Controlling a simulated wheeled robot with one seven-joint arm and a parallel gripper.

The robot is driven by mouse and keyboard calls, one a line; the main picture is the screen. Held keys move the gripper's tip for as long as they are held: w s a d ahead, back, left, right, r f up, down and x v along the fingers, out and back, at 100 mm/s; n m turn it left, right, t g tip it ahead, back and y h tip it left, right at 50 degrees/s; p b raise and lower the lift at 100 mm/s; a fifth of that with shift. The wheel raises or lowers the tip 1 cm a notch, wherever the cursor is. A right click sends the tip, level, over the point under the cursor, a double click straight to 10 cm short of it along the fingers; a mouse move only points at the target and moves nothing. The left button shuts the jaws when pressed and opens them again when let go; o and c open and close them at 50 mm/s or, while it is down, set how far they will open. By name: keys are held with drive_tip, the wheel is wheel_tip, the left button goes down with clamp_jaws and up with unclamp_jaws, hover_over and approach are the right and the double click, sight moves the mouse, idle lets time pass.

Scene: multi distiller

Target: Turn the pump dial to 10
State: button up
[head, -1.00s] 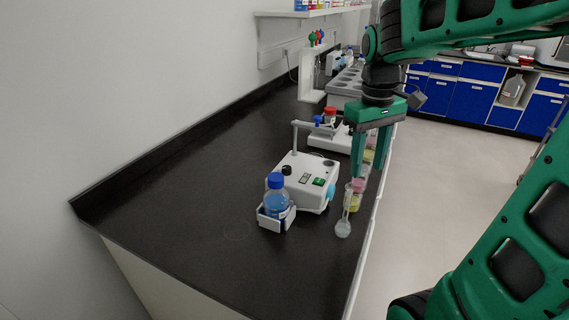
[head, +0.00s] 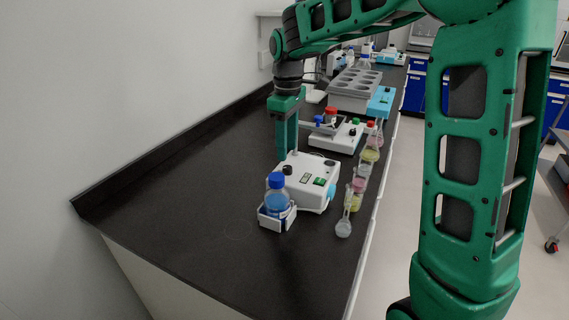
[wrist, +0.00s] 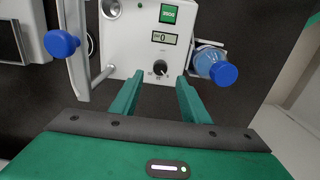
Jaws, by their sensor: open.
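The white pump (head: 318,198) stands on the black bench. Its black dial (head: 287,170) is on the top face, beside a small display and a green switch (head: 320,182). In the wrist view the dial (wrist: 160,68) sits just beyond and between my fingertips, and the display (wrist: 164,38) seems to read 0. My gripper (wrist: 160,84) is open and empty, its two green fingers either side of the dial's line and apparently not touching it. In the head view my gripper (head: 284,156) points down at the pump's back-left side.
A blue-capped bottle (head: 277,199) stands in a white holder at the pump's front. Several small flasks (head: 343,227) line the bench's right edge. Another white device (head: 340,136) and a grey rack (head: 354,90) stand behind. The bench front left is clear.

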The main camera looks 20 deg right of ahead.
sight(287, 167)
wheel_tip(287, 167, down, 6)
idle(0.4)
